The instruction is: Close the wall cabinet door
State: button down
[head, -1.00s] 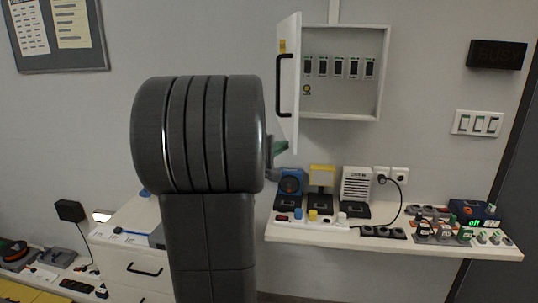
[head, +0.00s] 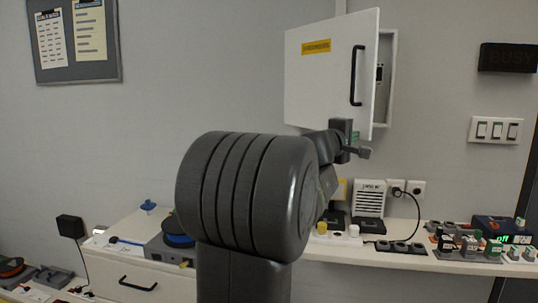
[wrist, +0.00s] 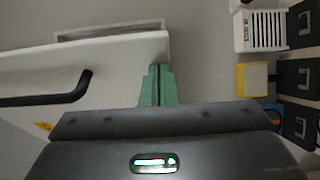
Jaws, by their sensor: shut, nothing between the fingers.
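The wall cabinet's white door (head: 320,75) stands partly open, covering most of the cabinet (head: 391,75) in the head view. It has a black bar handle (head: 356,75) and a yellow label. My gripper (head: 355,136) is at the lower right part of the door, below the handle. In the wrist view my green fingertips (wrist: 158,85) are shut together and empty, close to the free edge of the door (wrist: 110,75). The handle (wrist: 50,97) shows to their left. I cannot tell whether the fingers touch the door.
Below the cabinet, a shelf (head: 395,258) holds a white speaker box (head: 370,197), a power strip and several small devices. Light switches (head: 496,130) and a dark sign (head: 508,57) are on the wall at right. A drawer unit (head: 125,278) stands at lower left.

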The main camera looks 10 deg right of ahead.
jog(key=w+d+n+t+y+p, duration=0.2)
jog(key=w+d+p, duration=0.3)
jog(key=d, duration=0.5)
jog(key=w+d+n+t+y+p, duration=0.3)
jog(key=w+d+n+y+p, duration=0.1)
jog(key=w+d, duration=0.5)
jog(key=shift+d+t+y+p, duration=0.3)
jog(key=shift+d+y+p, duration=0.2)
jog(key=shift+y, duration=0.2)
